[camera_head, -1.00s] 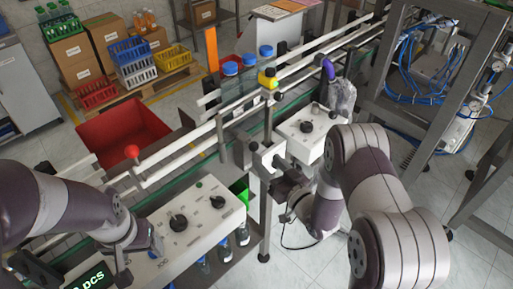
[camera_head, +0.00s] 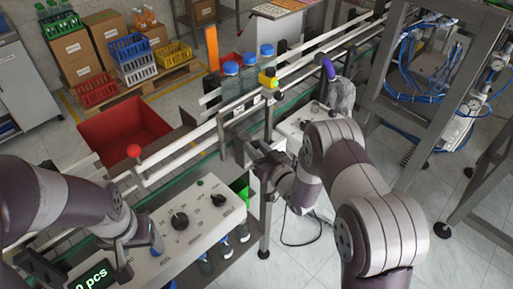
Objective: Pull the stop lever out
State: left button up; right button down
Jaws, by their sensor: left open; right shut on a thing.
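My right gripper (camera_head: 243,148) is shut at the near side of the conveyor rail, in the middle of the view. What it grips appears to be the stop lever, but the gripper and the rail hardware hide it, so I cannot tell how far out it stands.
A red bin (camera_head: 122,133) lies behind the conveyor. A second control box (camera_head: 292,127) is behind my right arm. A metal frame with blue hoses (camera_head: 408,75) stands at the right.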

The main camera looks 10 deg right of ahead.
pick_arm(q)
jog(key=shift+r+p, duration=0.35)
jog(key=shift+r, duration=0.05)
jog(key=shift+w+a+f, duration=0.1)
pick_arm(e)
jog(key=d+v, duration=0.1)
jog(key=v, duration=0.6)
jog(key=shift+d, duration=0.2)
jog(key=shift+w+f, duration=0.1)
jog(key=c, duration=0.8)
grip_release()
jog(key=shift+d, duration=0.1)
pick_arm(q)
jog(key=shift+s+d, duration=0.2)
pick_arm(e)
jog(key=shift+d, duration=0.1)
pick_arm(q)
jog(key=shift+w+a, duration=0.1)
pick_arm(e)
jog(key=shift+s, duration=0.25)
pick_arm(q)
notch_tip(320, 180, down, 2)
jog(key=shift+f+b, duration=0.1)
jog(key=shift+b, duration=1.05)
pick_arm(e)
jog(key=v, duration=1.2)
jog(key=shift+s+d, duration=0.1)
jog(key=shift+s, duration=0.15)
